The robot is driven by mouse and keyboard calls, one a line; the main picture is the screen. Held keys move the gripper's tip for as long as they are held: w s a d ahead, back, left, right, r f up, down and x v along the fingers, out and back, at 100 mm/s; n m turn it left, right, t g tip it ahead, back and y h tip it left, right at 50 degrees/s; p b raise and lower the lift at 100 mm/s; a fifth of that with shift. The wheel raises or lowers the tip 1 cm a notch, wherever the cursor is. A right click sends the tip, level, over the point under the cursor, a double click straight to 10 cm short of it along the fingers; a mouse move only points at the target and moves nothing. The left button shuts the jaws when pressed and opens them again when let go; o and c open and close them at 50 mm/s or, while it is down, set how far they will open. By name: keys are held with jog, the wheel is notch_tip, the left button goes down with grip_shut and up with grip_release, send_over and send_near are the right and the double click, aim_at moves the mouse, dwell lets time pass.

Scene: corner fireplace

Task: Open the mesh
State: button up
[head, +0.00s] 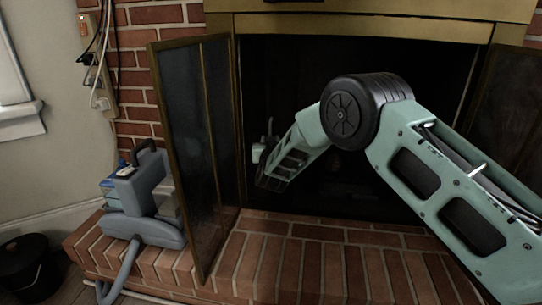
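The fireplace opening (290,80) is framed in brass and dark inside. A mesh cannot be clearly made out against the dark. A brass-framed door with dark panels (185,110) stands swung out at the left. Another dark door panel (505,105) stands at the right edge. My pale green arm reaches from the right across the opening. The gripper end (262,150) is small and dim near the left side of the opening, just right of the left door. My arm partly hides it, so its fingers and any contact do not show clearly.
A grey carpet-cleaner-like machine (145,205) with a hose stands on the brick hearth (275,255) left of the left door. A black bucket (25,265) is on the floor at the lower left. Cables hang on the brick wall (130,60). The middle hearth is clear.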

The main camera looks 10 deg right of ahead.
jog(key=s+a+p, duration=0.1)
jog(key=s+p, duration=0.3)
jog(key=s, duration=1)
jog(key=shift+s+a, duration=0.15)
jog(key=shift+s, duration=0.1)
jog(key=s+a+r+n+g+y, duration=0.25)
jog(key=s+r+g, duration=0.2)
jog(key=s, duration=0.45)
jog(key=s+a+r+n+g+y, duration=0.2)
jog(key=s+a+r+g+y, duration=0.15)
jog(key=s+g, duration=0.4)
jog(key=s+d+r+n+g+h, duration=0.15)
jog(key=s+d, duration=0.25)
jog(key=s, duration=0.5)
jog(key=s+d+f+n+g+h, duration=0.1)
jog(key=s+d+g, duration=0.3)
jog(key=s, duration=0.5)
jog(key=s+d+r+n+g+h, duration=0.1)
jog(key=s+d+n, duration=0.1)
jog(key=s+d, duration=0.45)
notch_tip(320, 180, up, 36)
jog(key=s+a+p, duration=0.1)
jog(key=p, duration=3.5)
jog(key=shift+s+a, duration=0.3)
jog(key=shift+s, duration=0.05)
